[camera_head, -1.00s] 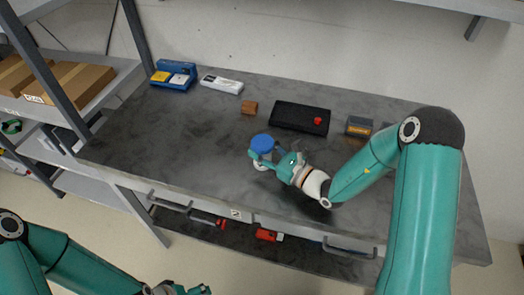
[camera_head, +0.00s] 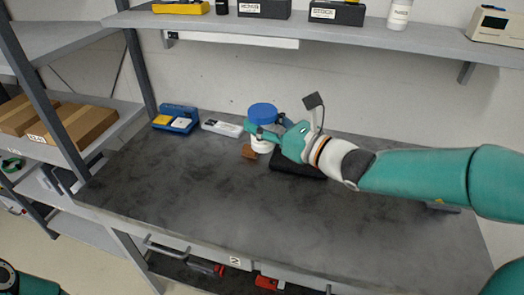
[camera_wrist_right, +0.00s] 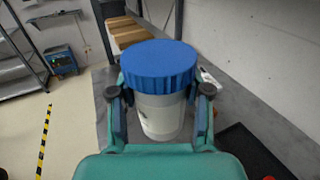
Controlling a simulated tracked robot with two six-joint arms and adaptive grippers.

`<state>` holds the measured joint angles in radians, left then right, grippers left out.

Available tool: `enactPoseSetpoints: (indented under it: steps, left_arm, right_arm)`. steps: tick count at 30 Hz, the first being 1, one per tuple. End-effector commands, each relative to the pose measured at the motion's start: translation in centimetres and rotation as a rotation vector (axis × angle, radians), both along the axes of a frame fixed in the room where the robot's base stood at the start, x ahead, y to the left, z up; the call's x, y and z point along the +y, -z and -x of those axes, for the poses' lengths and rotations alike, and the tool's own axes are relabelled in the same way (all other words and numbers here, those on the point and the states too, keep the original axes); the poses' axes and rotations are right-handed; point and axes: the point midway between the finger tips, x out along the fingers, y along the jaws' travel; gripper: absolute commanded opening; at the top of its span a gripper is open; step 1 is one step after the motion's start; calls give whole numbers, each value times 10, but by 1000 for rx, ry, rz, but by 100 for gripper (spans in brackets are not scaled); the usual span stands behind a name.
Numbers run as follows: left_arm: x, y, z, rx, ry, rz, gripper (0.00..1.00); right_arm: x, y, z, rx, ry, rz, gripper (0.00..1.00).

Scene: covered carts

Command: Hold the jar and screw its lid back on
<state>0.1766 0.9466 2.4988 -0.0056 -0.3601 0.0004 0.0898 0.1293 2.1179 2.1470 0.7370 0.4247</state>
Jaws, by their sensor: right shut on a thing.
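The white jar (camera_head: 262,142) has a wide blue ribbed lid (camera_head: 262,111) on top. I cannot tell how tightly the lid sits. My right gripper (camera_head: 266,132) is shut around the jar's body, below the lid. The jar is upright and looks raised above the grey table (camera_head: 170,190). In the right wrist view the jar (camera_wrist_right: 160,115) stands between the two fingers, with the lid (camera_wrist_right: 158,66) above them. Only a bit of my left arm shows at the lower left; its gripper is out of view.
A blue bin (camera_head: 176,117) and a white box (camera_head: 222,128) sit at the back left. A shelf (camera_head: 300,28) hangs above. The table's front and middle are clear.

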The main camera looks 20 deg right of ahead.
Motion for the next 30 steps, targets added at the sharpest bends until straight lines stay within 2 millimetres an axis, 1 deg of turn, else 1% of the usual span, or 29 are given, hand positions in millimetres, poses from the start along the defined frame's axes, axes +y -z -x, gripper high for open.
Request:
enactPoseSetpoints:
  steps: [1,3,6,9,21,22,29,30]
  left_arm:
    - [0,-1,0,0,0,0,100]
    - [0,-2,0,0,0,0,100]
    - [0,-3,0,0,0,0,100]
    - [0,-3,0,0,0,0,100]
    - [0,-3,0,0,0,0,100]
    - [0,-3,0,0,0,0,100]
    - [0,-3,0,0,0,0,100]
    - [0,-3,0,0,0,0,100]
  right_arm:
    - [1,-13,0,-7,-1,2,7]
    - [0,-24,0,-5,0,1,7]
    - [0,-35,0,-3,-2,1,7]
    - [0,-42,0,-2,-1,0,7]
    - [0,-44,0,-1,-1,-1,7]
    - [0,-44,0,-1,-1,-1,47]
    - [0,-44,0,-1,-1,-1,8]
    - [0,-44,0,-1,-1,-1,2]
